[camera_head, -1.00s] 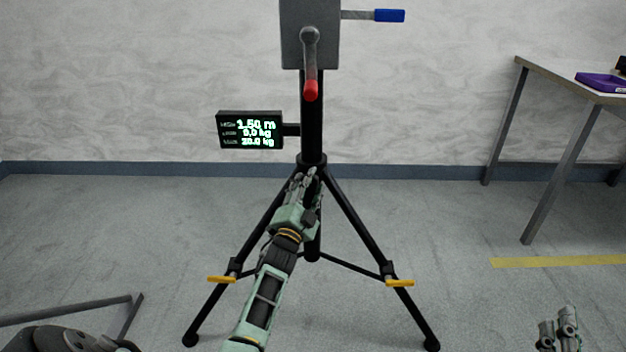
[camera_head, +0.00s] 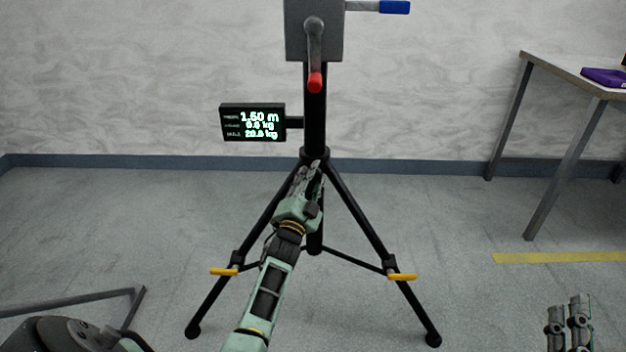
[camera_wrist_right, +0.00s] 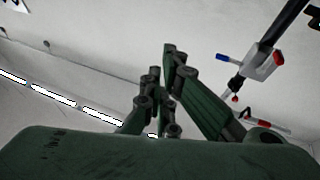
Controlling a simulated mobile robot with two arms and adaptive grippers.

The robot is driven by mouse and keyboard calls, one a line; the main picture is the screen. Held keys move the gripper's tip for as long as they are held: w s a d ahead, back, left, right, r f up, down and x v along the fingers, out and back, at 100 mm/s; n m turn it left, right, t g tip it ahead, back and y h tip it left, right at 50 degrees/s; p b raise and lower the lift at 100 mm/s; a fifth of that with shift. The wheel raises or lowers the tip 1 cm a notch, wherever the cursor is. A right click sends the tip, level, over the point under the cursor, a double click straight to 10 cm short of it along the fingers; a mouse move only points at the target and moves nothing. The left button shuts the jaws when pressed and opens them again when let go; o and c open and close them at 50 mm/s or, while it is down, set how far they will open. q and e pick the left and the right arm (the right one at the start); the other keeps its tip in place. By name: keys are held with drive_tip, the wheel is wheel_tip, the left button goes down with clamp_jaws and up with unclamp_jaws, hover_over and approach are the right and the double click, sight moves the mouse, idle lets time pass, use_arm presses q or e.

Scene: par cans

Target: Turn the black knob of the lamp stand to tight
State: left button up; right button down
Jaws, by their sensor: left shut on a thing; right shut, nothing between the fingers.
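The lamp stand (camera_head: 314,120) is a black tripod standing upright on the floor. A grey box with a red-tipped crank and a blue handle (camera_head: 394,7) is on its column. My left gripper (camera_head: 311,178) is at the column just below the leg collar, shut on a small part there. That part is hidden by the fingers; its place fits the black knob, whose turn I cannot see. My right gripper (camera_head: 570,312) is shut and empty at the lower right, well away from the stand. Its fingers also show in the right wrist view (camera_wrist_right: 163,90).
A display (camera_head: 252,122) on the stand reads 1.50 m, with smaller kg lines. Yellow levers (camera_head: 402,277) sit on the legs. A table (camera_head: 567,72) with a purple tray (camera_head: 606,78) stands at the right. The floor between stand and table is clear.

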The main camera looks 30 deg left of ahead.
use_arm(q)
drive_tip(key=shift+d+f+n, duration=0.3)
drive_tip(key=shift+f+n, duration=0.05)
drive_tip(key=shift+n, duration=0.15)
drive_tip(key=o, duration=0.7)
drive_tip(key=shift+o, duration=1.3)
drive_tip(key=shift+w+d, duration=0.1)
drive_tip(key=shift+w, duration=0.05)
use_arm(e)
drive_tip(key=shift+s+r+t, duration=0.2)
drive_tip(key=shift+r+t, duration=0.1)
drive_tip(key=shift+r, duration=0.2)
drive_tip(key=shift+s+r+t, duration=0.2)
drive_tip(key=shift+r+t, duration=0.1)
drive_tip(key=shift+r, duration=0.2)
use_arm(q)
drive_tip(key=shift+r, duration=0.1)
use_arm(e)
drive_tip(key=shift+d, duration=0.1)
use_arm(q)
drive_tip(key=v, duration=1.2)
